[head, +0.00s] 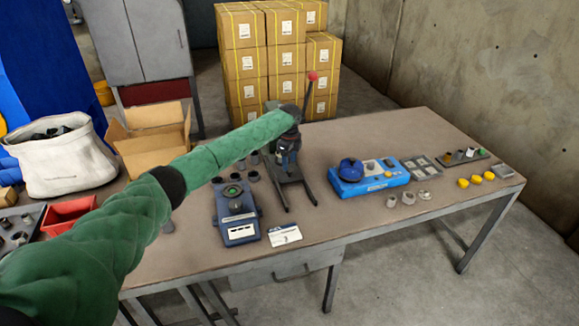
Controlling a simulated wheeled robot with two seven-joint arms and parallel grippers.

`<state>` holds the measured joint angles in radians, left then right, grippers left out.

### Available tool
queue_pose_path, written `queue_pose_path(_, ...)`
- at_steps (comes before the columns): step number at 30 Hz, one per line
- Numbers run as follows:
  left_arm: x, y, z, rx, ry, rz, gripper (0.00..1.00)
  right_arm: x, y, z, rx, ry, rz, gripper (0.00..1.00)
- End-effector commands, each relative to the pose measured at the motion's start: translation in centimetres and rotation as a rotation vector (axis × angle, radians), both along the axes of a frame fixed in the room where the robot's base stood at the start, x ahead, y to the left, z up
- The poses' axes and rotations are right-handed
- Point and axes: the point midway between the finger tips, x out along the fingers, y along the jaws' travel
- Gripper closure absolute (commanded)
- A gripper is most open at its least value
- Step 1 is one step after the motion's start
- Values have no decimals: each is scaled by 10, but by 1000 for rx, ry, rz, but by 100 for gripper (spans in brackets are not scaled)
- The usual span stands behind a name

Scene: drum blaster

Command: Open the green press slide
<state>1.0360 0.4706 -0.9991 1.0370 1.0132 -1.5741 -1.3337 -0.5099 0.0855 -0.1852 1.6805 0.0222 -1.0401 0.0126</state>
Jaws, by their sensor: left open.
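My left arm, in a green sleeve, reaches in from the lower left across the table. No green slide can be made out on the press. A dark blue device (240,231) with a green round top stands left of the rails. My right gripper is not in view.
A bright blue unit (371,183) stands right of the press, with small grey parts and yellow caps (476,180) further right. A white card (285,236) lies near the front edge. A red bin (68,213), white sack (62,160) and open cardboard box (148,150) are left.

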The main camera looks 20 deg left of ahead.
Motion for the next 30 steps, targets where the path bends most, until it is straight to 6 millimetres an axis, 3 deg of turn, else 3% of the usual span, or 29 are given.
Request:
queue_pose_path(9, 0, 0, -32, 0, 1, 0, 51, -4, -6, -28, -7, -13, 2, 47)
queue_pose_path(19, 0, 0, -37, 0, -1, -1, 51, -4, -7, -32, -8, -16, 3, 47)
queue_pose_path(20, 0, 0, -37, 0, -1, -1, 53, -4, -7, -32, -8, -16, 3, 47)
queue_pose_path(27, 0, 0, -37, 0, -1, 0, 100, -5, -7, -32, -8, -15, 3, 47)
queue_pose_path(30, 0, 0, -37, 0, 0, 0, 100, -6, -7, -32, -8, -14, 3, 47)
